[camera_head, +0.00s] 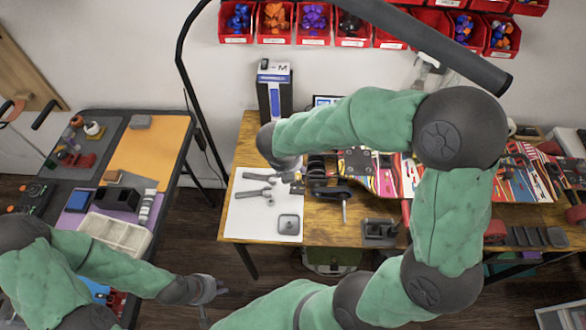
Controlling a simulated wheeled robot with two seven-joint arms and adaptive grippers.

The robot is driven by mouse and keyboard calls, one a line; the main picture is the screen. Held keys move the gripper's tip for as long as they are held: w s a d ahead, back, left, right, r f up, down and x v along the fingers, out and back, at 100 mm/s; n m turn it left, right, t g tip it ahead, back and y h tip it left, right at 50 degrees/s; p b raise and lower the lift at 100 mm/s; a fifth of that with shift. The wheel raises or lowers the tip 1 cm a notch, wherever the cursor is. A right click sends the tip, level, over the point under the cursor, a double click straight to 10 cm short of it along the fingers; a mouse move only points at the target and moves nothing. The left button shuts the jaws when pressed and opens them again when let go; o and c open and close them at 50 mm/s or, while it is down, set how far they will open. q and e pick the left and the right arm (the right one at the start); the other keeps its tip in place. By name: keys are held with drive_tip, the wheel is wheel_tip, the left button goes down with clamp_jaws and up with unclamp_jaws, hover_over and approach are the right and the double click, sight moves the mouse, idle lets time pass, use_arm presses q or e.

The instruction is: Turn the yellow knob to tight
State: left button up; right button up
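I cannot make out a yellow knob; it may be hidden behind my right arm or too small to tell. A board with a colourful printed deck (384,182) lies on the wooden workbench (262,236), partly covered by my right arm. Dark wheel-like parts (318,168) sit at its left end. My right gripper (290,172) points down beside these parts, over the white sheet's upper right corner; its fingers are small and partly hidden. My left gripper (208,290) hangs over the floor between the two tables, apart from any object, and its finger opening is unclear.
Grey metal parts (262,190) and a square plate (289,224) lie on a white sheet (247,221). A black clamp-like tool (333,192) lies beside it. A side table (168,172) holds trays and tools at left. Red bins (313,40) hang at the back. A black lamp arm (432,40) crosses above.

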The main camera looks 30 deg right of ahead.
sight(298, 178)
drive_tip(key=w+f+m+g+p, duration=0.1)
drive_tip(key=w+m+g+p, duration=0.35)
drive_tip(key=m+p, duration=0.55)
drive_tip(key=shift+m+h, duration=0.5)
drive_tip(key=shift+m, duration=0.2)
drive_tip(key=b+x, duration=0.1)
drive_tip(key=x, duration=0.2)
drive_tip(key=b+x, duration=0.1)
drive_tip(key=x, duration=0.3)
drive_tip(key=a+b+x, duration=0.1)
drive_tip(key=x, duration=0.2)
drive_tip(key=shift+w+d+f, duration=0.15)
drive_tip(key=shift+w+f, duration=0.15)
drive_tip(key=shift+f, duration=0.15)
clamp_jaws()
